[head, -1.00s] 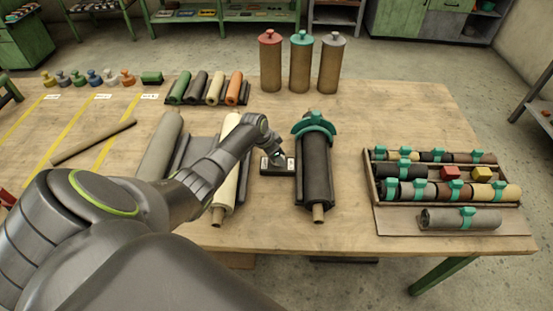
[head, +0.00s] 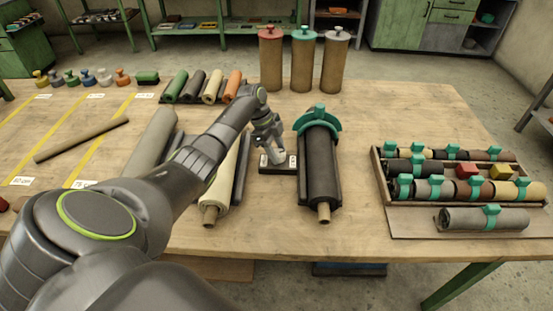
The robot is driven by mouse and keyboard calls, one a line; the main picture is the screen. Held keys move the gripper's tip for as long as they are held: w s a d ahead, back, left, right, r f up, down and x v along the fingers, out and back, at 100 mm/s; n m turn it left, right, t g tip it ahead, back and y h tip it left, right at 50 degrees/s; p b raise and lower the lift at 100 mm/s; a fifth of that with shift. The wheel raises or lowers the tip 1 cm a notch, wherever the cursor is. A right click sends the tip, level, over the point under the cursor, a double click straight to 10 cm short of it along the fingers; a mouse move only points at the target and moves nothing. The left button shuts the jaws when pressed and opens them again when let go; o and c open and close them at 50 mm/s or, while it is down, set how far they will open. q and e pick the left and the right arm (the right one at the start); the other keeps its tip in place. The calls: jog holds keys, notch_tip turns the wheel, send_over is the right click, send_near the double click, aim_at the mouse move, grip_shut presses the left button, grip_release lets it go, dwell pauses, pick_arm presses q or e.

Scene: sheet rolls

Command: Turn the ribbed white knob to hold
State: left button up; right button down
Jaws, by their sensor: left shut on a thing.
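A small black control box (head: 264,169) with pale label plates lies on the table between the cream roll and the black roll. My left gripper (head: 276,160) reaches down to the box from above and is shut on the ribbed white knob there. The fingers cover the knob, so its ribs and the way it points cannot be made out. The labels are too small to read. My right gripper is not in view.
A black roll (head: 321,165) in a cradle with a green collar stands close to the right of the box. A cream roll (head: 221,188) lies to its left, under my arm. A rack of banded rolls (head: 383,198) is at the right. Three capped cylinders (head: 302,65) stand behind.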

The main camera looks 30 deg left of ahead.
pick_arm(q)
jog(key=m+b, duration=0.2)
jog(key=m+g+b, duration=0.1)
jog(key=shift+w+f+m+b, duration=0.15)
jog(key=shift+m+b, duration=0.25)
jog(key=shift+m+g+b, duration=0.4)
jog(key=shift+m+b, duration=0.2)
jog(key=shift+m, duration=0.1)
jog(key=o, duration=1)
jog(key=p+v, duration=0.2)
jog(key=v, duration=1.5)
jog(key=shift+r, duration=0.4)
